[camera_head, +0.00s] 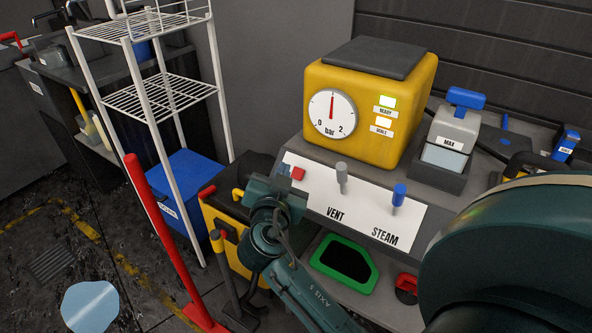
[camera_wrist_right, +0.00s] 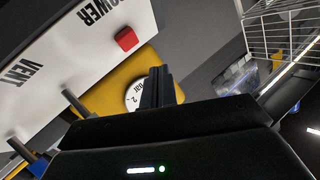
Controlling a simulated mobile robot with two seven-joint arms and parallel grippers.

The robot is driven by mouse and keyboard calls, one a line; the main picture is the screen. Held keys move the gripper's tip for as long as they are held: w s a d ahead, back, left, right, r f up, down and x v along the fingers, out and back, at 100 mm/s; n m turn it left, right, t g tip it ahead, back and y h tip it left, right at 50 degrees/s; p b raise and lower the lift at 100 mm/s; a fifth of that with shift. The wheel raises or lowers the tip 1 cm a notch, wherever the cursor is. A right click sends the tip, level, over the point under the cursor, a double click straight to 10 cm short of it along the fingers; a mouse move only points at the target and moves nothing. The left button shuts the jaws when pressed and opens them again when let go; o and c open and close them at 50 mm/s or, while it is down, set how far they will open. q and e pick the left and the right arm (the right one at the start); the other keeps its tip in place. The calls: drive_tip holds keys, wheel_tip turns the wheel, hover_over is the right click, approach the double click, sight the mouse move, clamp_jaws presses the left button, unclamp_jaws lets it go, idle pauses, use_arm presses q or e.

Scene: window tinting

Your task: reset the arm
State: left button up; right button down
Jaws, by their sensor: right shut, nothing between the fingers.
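My right gripper (camera_head: 284,172) is in front of the left end of the white control panel (camera_head: 322,192), close to the red button (camera_head: 298,173). In the right wrist view its fingers (camera_wrist_right: 157,88) are together with nothing between them. Behind the fingertips is the round dial (camera_wrist_right: 133,97) of the yellow machine (camera_head: 390,130). In the head view my right forearm comes up from the bottom and hides part of the panel front. My left gripper is not in view.
The panel carries a grey VENT lever (camera_head: 342,176) and a blue STEAM lever (camera_head: 398,196). A green-rimmed opening (camera_head: 345,262) lies below. A white wire rack (camera_head: 150,98), blue box (camera_head: 190,180) and red-handled tool (camera_head: 160,235) stand left. Floor at the lower left is partly clear.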

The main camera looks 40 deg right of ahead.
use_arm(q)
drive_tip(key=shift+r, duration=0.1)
use_arm(e)
drive_tip(key=shift+s+a+r, duration=0.15)
drive_tip(key=shift+a+r, duration=0.1)
drive_tip(key=shift+r, duration=0.1)
